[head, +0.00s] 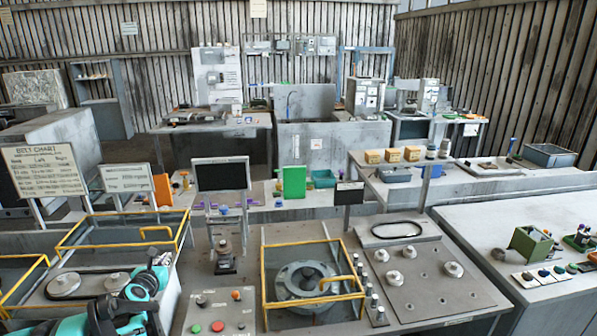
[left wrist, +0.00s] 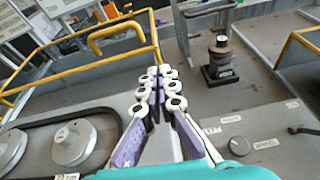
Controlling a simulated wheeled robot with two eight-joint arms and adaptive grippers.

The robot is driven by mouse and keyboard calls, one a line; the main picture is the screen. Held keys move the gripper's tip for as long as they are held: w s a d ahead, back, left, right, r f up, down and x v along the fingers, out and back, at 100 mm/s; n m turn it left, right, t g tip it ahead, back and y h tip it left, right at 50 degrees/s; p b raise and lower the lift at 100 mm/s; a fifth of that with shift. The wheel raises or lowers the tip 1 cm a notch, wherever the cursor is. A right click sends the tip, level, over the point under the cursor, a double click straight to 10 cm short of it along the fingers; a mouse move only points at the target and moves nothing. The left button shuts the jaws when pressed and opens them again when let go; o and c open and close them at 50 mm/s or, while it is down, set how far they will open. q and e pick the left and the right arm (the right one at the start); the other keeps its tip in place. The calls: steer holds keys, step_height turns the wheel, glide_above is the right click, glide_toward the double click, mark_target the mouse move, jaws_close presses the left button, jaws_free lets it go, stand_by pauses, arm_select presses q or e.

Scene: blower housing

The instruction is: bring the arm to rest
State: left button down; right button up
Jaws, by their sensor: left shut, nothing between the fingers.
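My left arm (head: 120,310), teal and dark, comes in from the lower left in the head view. Its gripper (head: 160,258) is over the left belt station, near the yellow guard frame. In the left wrist view the gripper (left wrist: 158,72) points away from the camera, its purple and white fingers closed together at the tips with nothing between them. My right gripper does not show in either view.
A yellow guard frame (left wrist: 93,50) and belt pulleys (left wrist: 72,140) lie close to the left gripper. A small dark-based stand (left wrist: 221,62) rises ahead right. A second yellow guard (head: 262,270) surrounds a round housing (head: 305,283). The grey plate between is mostly clear.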

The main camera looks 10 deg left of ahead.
arm_select(q)
steer(key=s+d+r+m+g+h+b, duration=0.15)
steer(key=s+d+m, duration=0.25)
steer(key=d+m, duration=0.65)
steer(key=s+d+r+m+g+h, duration=0.1)
steer(key=s+d+m+h, duration=0.35)
steer(key=d, duration=0.85)
steer(key=s+d+f+m+g, duration=0.1)
steer(key=s+d+f+m, duration=0.1)
steer(key=s+m, duration=0.5)
steer(key=s+d+f+m+g+y+b, duration=0.1)
steer(key=s+d+f+m+g, duration=0.1)
steer(key=s+d+m, duration=0.3)
steer(key=s+d+f+m+g+y+b, duration=0.1)
steer(key=s+d+f+m, duration=0.3)
steer(key=s+m, duration=0.5)
steer(key=m, duration=0.2)
steer(key=shift+s+f+m, duration=0.2)
steer(key=shift+s+m, duration=0.05)
steer(key=shift+m, duration=0.05)
